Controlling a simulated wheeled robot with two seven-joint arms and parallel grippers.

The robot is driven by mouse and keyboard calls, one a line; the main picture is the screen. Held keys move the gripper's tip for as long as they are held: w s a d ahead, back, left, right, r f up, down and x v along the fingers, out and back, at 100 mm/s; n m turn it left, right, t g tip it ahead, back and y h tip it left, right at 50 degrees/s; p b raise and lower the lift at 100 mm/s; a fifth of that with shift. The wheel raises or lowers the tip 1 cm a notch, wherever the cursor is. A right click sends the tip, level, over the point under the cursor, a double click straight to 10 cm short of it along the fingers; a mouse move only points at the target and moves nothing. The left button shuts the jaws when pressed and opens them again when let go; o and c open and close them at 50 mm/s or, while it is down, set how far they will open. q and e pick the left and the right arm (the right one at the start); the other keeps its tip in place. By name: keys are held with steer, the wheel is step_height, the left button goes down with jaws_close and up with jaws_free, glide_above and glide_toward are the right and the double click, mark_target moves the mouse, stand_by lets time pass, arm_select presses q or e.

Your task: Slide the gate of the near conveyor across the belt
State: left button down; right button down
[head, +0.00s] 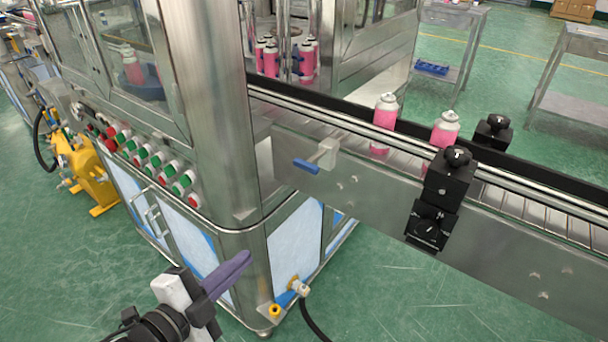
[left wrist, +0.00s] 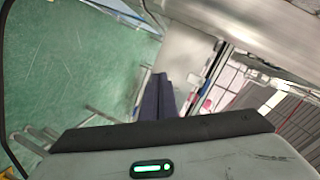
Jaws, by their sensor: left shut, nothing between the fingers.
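The near conveyor (head: 385,185) runs from the machine cabinet toward the lower right. A small metal bracket with a blue handle (head: 307,165) sits on its near side rail, close to the cabinet; it looks like the gate. Two pink cans (head: 384,120) (head: 445,130) stand upright on the belt to the right of it. My left gripper (head: 240,265) is low in front of the cabinet corner, below and left of the blue handle and apart from it. Its purple fingers are shut and empty; they also show in the left wrist view (left wrist: 157,97). My right gripper is out of view.
The steel cabinet (head: 205,120) with red and green buttons stands left of the conveyor. Black clamp blocks (head: 447,182) stick out from the near rail farther right. A hose fitting (head: 298,287) juts from the cabinet's base. Green floor lies open at the lower right.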

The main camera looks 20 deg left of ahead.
arm_select(q)
step_height(320, 180, up, 11)
steer(key=w+d+m+t+h, duration=0.1)
steer(key=d+m+t+h, duration=0.1)
steer(key=m, duration=0.5)
steer(key=p, duration=0.2)
glide_toward(304, 168)
steer(key=x, duration=0.5)
steer(key=shift+r, duration=0.1)
steer(key=shift+w+d, duration=0.3)
steer(key=shift+w, duration=0.35)
